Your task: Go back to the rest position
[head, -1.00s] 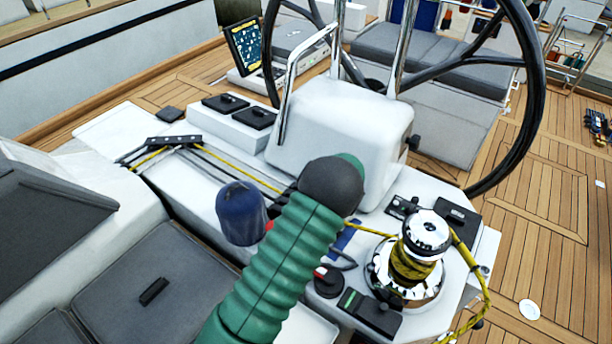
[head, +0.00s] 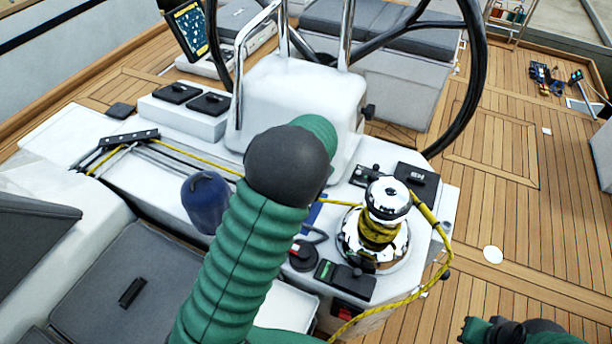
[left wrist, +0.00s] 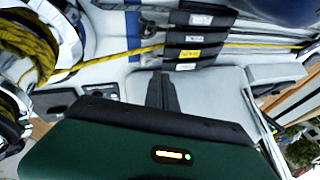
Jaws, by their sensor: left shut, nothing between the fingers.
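My left arm's green ribbed sleeve and dark rounded joint cross the middle of the head view; the arm hides its own gripper there. In the left wrist view my left gripper (left wrist: 163,92) shows as dark fingers beyond its green housing, shut and empty. They appear over the pale cockpit surface, near the row of dark rope clutches (left wrist: 190,45). Part of my right arm, green and dark, shows at the bottom right corner of the head view. The dark end there (head: 492,330) may be my right gripper; its fingers are not clear.
A chrome winch (head: 380,230) wrapped in yellow rope stands right of my left arm. The white pedestal (head: 290,100) and black steering wheel (head: 470,90) stand behind it. A blue rounded object (head: 205,200) is at its left. Open teak deck (head: 530,220) lies at right.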

